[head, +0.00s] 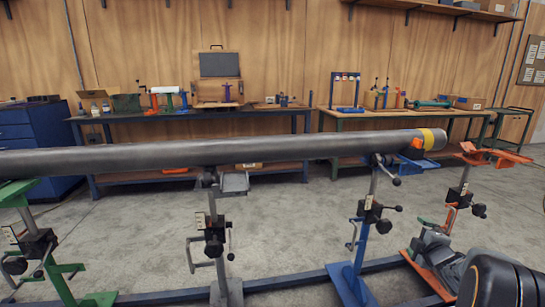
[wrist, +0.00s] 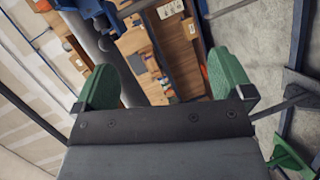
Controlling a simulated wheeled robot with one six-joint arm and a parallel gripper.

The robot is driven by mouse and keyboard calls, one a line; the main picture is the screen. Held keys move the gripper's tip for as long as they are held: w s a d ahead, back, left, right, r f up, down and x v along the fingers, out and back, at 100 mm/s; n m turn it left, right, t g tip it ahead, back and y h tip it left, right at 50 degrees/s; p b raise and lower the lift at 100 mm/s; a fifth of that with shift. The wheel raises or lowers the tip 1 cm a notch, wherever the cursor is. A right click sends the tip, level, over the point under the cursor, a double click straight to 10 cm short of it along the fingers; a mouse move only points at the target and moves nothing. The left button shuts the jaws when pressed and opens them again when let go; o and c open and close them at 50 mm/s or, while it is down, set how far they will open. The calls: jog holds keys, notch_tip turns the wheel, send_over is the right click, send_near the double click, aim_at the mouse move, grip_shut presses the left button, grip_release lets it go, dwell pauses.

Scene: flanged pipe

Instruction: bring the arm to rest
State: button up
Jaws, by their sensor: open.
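My gripper (wrist: 165,64) shows in the wrist view with its two green fingers wide apart and nothing between them. The picture there is tilted, with benches and wall beyond the fingers. A long grey pipe (head: 210,154) lies level across the head view on several stands. Near its right end it has an orange piece (head: 413,149) and a yellow band (head: 428,139). A dark rounded part of my arm shows at the lower right of the head view. My gripper cannot be made out in the head view.
A blue stand (head: 362,235), a grey stand (head: 216,240) and a green stand (head: 45,245) rise from a floor rail. An orange stand (head: 462,200) is at the right. Workbenches (head: 240,113) line the wooden wall. Bare floor (head: 290,225) lies between the stands.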

jog(key=s+a+r+m+g+h+p, duration=0.2)
jog(key=a+r+m+p, duration=0.35)
jog(key=r, duration=0.55)
jog(key=s+a+r+m+g+y+p, duration=0.2)
jog(key=s+a+r+m+g+p, duration=0.2)
jog(key=s+a+r+p, duration=0.3)
jog(key=s+a+r+m+g+y+p, duration=0.2)
jog(key=s+a+r+m+g+p, duration=0.2)
jog(key=s+a+p, duration=0.9)
notch_tip(320, 180, up, 3)
jog(key=shift+s+a+r+m+g+y, duration=0.15)
jog(key=shift+s+a+m+g+y, duration=0.2)
jog(key=shift+s+a+g, duration=0.55)
